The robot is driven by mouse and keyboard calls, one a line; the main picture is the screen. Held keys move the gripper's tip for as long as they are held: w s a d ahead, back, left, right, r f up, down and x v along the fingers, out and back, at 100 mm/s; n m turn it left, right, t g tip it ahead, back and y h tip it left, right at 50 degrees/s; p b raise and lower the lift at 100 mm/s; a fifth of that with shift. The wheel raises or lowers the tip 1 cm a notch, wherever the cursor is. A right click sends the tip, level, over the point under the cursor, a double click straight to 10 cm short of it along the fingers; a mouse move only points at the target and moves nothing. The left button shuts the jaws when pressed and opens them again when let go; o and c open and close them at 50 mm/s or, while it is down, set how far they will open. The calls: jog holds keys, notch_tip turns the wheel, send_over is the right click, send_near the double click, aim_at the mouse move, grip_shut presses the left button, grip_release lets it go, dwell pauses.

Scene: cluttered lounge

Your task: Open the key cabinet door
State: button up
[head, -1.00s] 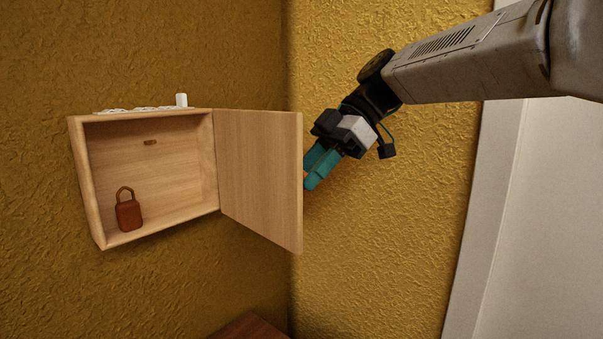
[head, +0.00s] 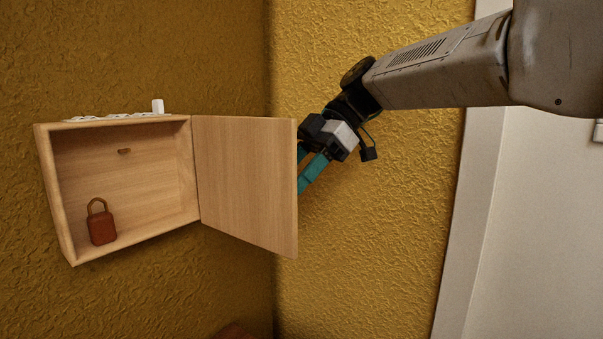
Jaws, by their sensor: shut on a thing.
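The key cabinet (head: 62,215) is a light wooden box on the yellow wall, with its front uncovered. Its door (head: 243,180) is hinged on the right side and stands wide open, swung out to the right. A reddish-brown padlock (head: 101,224) rests inside at the lower left. My gripper (head: 304,178), with teal fingers, is at the door's free edge, on its outer side. It is shut on the door's handle; the door hides the fingertips and most of the grip.
Small white items (head: 157,106) lie on top of the cabinet. A yellow wall (head: 375,220) stands behind my gripper, with white trim (head: 465,200) at the right. A brown wooden surface (head: 232,332) shows at the bottom edge.

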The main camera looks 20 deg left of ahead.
jog(key=shift+w+d+f, duration=0.1)
jog(key=shift+w+d, duration=0.1)
dwell(0.4)
jog(key=v, duration=0.8)
jog(key=shift+s, duration=0.1)
notch_tip(320, 180, down, 7)
jog(key=d+m+t+h, duration=0.1)
jog(key=d+m, duration=0.1)
jog(key=m, duration=0.6)
jog(key=s+d+f+m+t+h, duration=0.1)
jog(key=s+d+f+m, duration=0.1)
jog(key=d+f+m, duration=0.3)
jog(key=s+d+f+m+t+h, duration=0.1)
jog(key=s+d+m, duration=0.15)
jog(key=d, duration=0.45)
jog(key=s+d+f+m+t+h, duration=0.1)
jog(key=s+d+f+m, duration=0.4)
jog(key=s+d, duration=0.6)
jog(key=s+d+f+m+t+h, duration=0.2)
jog(key=s+d+f+m, duration=0.4)
jog(key=s+d, duration=0.5)
jog(key=d+t, duration=0.1)
jog(key=d, duration=0.1)
jog(key=shift+d+t+h, duration=0.3)
jog(key=shift+d, duration=0.05)
